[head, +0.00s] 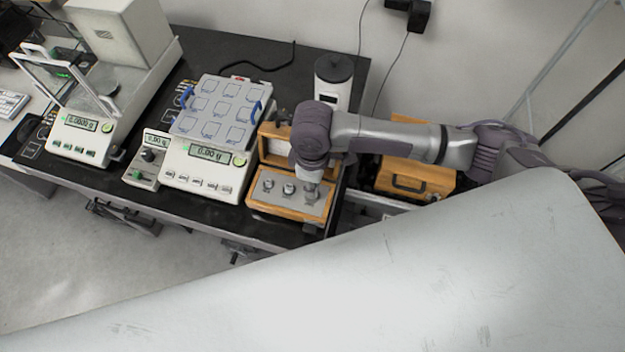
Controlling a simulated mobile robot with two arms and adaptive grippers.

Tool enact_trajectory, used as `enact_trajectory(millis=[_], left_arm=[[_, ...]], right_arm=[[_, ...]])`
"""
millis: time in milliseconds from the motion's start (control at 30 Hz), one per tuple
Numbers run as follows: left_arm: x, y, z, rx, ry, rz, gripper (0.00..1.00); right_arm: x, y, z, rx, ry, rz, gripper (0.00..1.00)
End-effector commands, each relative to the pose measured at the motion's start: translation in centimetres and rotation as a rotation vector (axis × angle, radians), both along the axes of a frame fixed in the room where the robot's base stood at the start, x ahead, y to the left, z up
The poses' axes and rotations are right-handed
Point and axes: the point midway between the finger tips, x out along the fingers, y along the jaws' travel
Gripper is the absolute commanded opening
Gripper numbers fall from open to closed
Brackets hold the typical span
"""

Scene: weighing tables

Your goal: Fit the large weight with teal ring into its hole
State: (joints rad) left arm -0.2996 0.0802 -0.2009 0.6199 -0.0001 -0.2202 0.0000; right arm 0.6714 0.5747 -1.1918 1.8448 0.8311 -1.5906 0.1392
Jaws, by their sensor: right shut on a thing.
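The wooden weight box (262,206) stands open near the front right of the black table, with a grey insert on top. Two metal weights, one at the left (268,185) and one in the middle (289,188), stand in the insert. My right gripper (311,186) points down over the insert's right end. It is shut on a weight (311,196), which I take to be the large one. The gripper hides most of it, and no teal ring can be made out. I cannot tell whether it sits in the hole. My left gripper is not in view.
A balance (207,166) carrying a tray with marked squares (213,108) stands just left of the box. Another balance (80,135) is farther left. A second wooden case (415,178) is at the right.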

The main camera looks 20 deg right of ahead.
Motion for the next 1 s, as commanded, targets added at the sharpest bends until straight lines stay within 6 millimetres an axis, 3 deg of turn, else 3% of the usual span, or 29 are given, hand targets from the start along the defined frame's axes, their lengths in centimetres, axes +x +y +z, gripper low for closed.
enact_trajectory(millis=[1000], left_arm=[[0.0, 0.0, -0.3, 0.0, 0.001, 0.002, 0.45]], right_arm=[[0.0, 0.0, -2.5, 0.0, 0.0, 0.0, 0.0]])
